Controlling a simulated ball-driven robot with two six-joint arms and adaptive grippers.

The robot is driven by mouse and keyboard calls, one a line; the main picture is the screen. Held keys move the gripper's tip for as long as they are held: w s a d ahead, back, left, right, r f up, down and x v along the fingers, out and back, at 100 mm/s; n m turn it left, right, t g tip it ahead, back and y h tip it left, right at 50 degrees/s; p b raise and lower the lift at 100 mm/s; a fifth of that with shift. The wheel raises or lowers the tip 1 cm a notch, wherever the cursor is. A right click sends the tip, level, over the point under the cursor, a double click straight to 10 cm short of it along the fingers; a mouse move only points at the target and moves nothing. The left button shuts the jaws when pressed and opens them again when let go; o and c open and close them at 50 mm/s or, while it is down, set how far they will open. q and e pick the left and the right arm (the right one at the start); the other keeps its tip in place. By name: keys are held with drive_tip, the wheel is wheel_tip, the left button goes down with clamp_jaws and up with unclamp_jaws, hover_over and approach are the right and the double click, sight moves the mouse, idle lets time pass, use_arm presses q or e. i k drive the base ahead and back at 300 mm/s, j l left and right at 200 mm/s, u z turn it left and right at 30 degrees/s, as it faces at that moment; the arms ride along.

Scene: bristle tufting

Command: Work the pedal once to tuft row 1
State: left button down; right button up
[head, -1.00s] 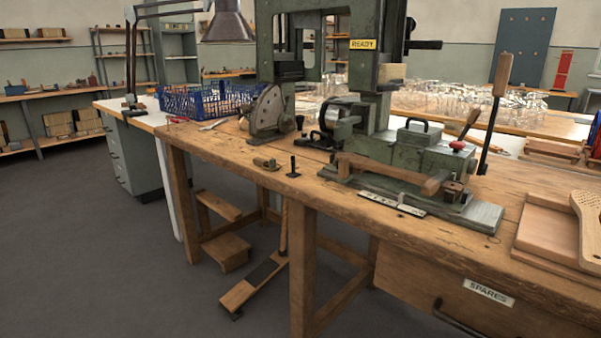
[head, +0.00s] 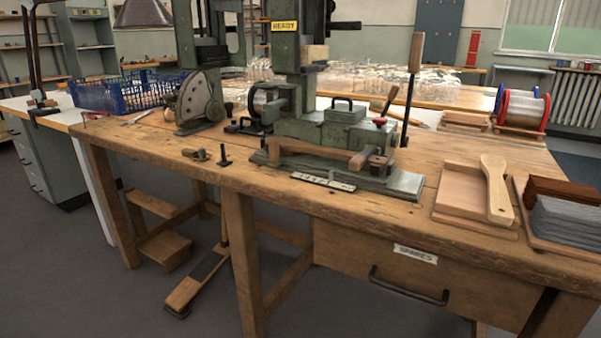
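The pedal (head: 196,279) is a wooden board with a dark pad, sloping up from the floor under the left part of the bench. An upright wooden rod rises from its back end. The green tufting machine (head: 325,133) stands on the bench with a yellow READY sign (head: 284,26) on its column. A wooden piece (head: 318,152) lies across the front of its base; I cannot tell whether it is the brush. Row 1 cannot be made out. Neither of my grippers is in view.
The wooden bench (head: 150,150) has front legs beside the pedal. A wooden step (head: 163,250) stands left of it. A SPARES drawer (head: 400,285) is at right. A tray with a paddle brush (head: 495,190) lies on the bench's right. The floor in front is open.

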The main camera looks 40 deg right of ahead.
sight(195, 280)
drive_tip(key=i+z, duration=0.1)
drive_tip(key=z, duration=0.6)
drive_tip(key=i+j+z, duration=0.55)
drive_tip(key=j, duration=0.15)
drive_tip(key=i+j+z, duration=0.25)
drive_tip(key=j, duration=0.15)
drive_tip(key=i+j, duration=0.15)
drive_tip(key=j, duration=0.25)
drive_tip(key=i+j, duration=0.15)
drive_tip(key=j, duration=0.3)
drive_tip(key=i+j+z, duration=0.1)
drive_tip(key=j, duration=0.3)
drive_tip(key=i+j, duration=0.2)
drive_tip(key=j, duration=0.25)
drive_tip(key=i+j+z, duration=0.1)
drive_tip(key=j, duration=0.35)
drive_tip(key=i+j, duration=0.15)
drive_tip(key=j, duration=0.25)
